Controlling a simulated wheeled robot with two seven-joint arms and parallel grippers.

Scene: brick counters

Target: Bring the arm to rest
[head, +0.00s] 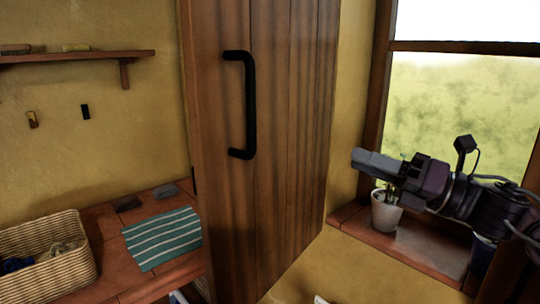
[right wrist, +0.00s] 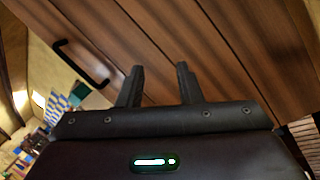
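My right arm (head: 480,205) comes in from the right in the head view, in front of the window. My right gripper (head: 372,163) points left, toward the wooden door, and appears just above a potted plant. In the right wrist view its two fingers (right wrist: 160,84) stand apart with nothing between them, and the door planks lie beyond. My left gripper is in neither view.
The tall wooden door (head: 285,130) has a black handle (head: 250,105). A white plant pot (head: 387,212) stands on the brick sill (head: 420,248). A wicker basket (head: 75,272) and striped cloth (head: 163,238) lie on the left counter, below a shelf (head: 80,57).

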